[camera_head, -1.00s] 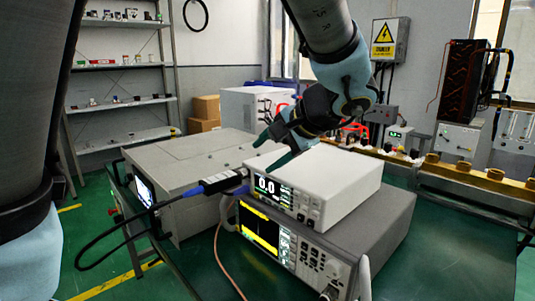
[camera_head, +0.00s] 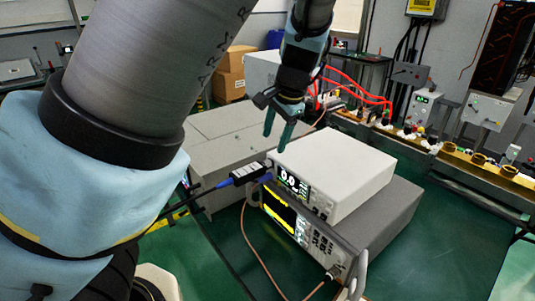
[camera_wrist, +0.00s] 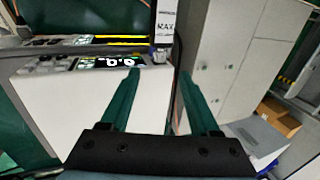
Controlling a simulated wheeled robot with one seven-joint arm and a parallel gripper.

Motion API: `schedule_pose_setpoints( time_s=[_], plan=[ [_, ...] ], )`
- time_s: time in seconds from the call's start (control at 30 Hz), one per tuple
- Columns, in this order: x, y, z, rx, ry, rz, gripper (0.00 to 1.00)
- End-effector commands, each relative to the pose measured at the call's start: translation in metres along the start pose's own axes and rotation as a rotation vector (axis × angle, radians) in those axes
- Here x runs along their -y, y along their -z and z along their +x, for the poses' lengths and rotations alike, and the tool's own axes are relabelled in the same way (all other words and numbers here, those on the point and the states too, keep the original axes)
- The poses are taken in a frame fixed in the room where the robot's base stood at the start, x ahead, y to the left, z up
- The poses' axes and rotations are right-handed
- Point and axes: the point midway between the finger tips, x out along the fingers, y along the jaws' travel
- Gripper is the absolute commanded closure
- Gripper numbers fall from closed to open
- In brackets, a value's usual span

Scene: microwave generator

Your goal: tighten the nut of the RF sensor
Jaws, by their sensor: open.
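The RF sensor (camera_head: 248,172), a black body with a white label, sticks out from the front left of a white meter (camera_head: 340,165) with a lit display. In the wrist view, the sensor (camera_wrist: 166,25) stands at top centre, its small connector end beside the meter's display; the nut is too small to make out clearly. My gripper (camera_head: 276,143) points down in the head view, above the meter's left end and the sensor, fingers parted. In the wrist view, my gripper (camera_wrist: 160,73) has green fingers apart with nothing between them, the sensor's end lying beyond the tips.
The white meter sits on a grey instrument (camera_head: 385,225) with a yellow-lit screen. A large grey cabinet (camera_head: 215,140) stands behind left. A copper-coloured cable (camera_head: 258,255) loops in front. A bench with brass-coloured parts (camera_head: 450,158) is at right.

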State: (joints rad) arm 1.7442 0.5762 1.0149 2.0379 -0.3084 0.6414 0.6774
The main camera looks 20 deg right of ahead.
Motion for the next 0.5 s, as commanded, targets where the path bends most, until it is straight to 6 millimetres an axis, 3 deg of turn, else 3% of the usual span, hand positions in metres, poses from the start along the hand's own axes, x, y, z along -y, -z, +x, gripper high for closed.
schedule_pose_setpoints(
  time_s=[0.3, 0.5],
  plan=[
    [0.001, -0.002, 0.058, 0.007, 0.000, -0.004, 0.38],
    [0.000, -0.002, 0.085, 0.004, -0.001, -0.001, 0.38]
  ],
)
